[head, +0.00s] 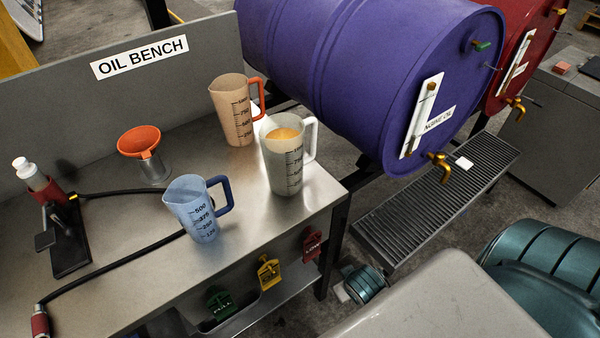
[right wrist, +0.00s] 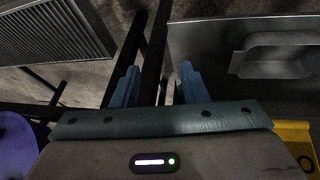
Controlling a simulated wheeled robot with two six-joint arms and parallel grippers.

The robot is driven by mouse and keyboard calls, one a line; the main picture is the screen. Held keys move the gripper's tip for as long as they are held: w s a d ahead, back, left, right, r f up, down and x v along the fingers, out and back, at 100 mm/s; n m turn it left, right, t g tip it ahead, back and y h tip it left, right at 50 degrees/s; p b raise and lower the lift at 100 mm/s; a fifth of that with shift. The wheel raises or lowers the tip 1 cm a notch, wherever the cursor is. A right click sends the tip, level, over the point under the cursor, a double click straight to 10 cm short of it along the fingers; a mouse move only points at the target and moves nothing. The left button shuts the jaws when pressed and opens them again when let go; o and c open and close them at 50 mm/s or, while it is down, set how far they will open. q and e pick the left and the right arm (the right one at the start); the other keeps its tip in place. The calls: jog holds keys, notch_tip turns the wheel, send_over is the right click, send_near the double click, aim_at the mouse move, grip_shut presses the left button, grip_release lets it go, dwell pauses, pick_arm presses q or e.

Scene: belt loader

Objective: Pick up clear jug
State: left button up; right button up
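The clear jug (head: 284,170) is a frosted, see-through measuring jug with a white handle and dark scale marks. It stands upright near the right end of the oil bench, with amber colour showing at its open top. My right gripper (right wrist: 158,88) shows in the right wrist view with its two blue fingers apart and nothing between them. The jug is not visible in that view, where a shelf and a grate show beyond the fingers. My left gripper is in neither view.
An orange-handled jug (head: 232,112) stands close behind the clear jug, and a blue jug (head: 196,212) stands to its left. An orange funnel (head: 139,140) is farther left. A purple drum (head: 330,75) lies beyond the bench's right end, beside a floor grate (head: 440,190).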

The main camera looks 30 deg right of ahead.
notch_tip(320, 180, up, 12)
jog(key=w+d+t+h, duration=0.1)
jog(key=w+t, duration=0.1)
jog(key=n+t+y+p, duration=0.1)
jog(key=t+y, duration=0.4)
jog(key=t, duration=0.6)
send_near(316, 137)
jog(key=w, duration=0.4)
jog(key=w+p, duration=0.1)
jog(key=w, duration=0.1)
jog(key=shift+a+r+h+p, duration=0.2)
jog(key=shift+a+h+p, duration=0.1)
jog(key=shift+p, duration=0.05)
jog(key=shift+w+a, duration=0.1)
jog(key=shift+w, duration=0.5)
jog(key=shift+w+p, duration=0.45)
jog(key=shift+w, duration=0.15)
jog(key=w, duration=0.2)
jog(key=shift+w+a+f, duration=0.15)
jog(key=shift+w+f, duration=0.15)
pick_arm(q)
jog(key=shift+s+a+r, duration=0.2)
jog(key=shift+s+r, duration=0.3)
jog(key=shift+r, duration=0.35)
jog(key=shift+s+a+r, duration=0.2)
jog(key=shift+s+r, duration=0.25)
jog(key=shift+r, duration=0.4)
pick_arm(e)
jog(key=shift+w, duration=0.75)
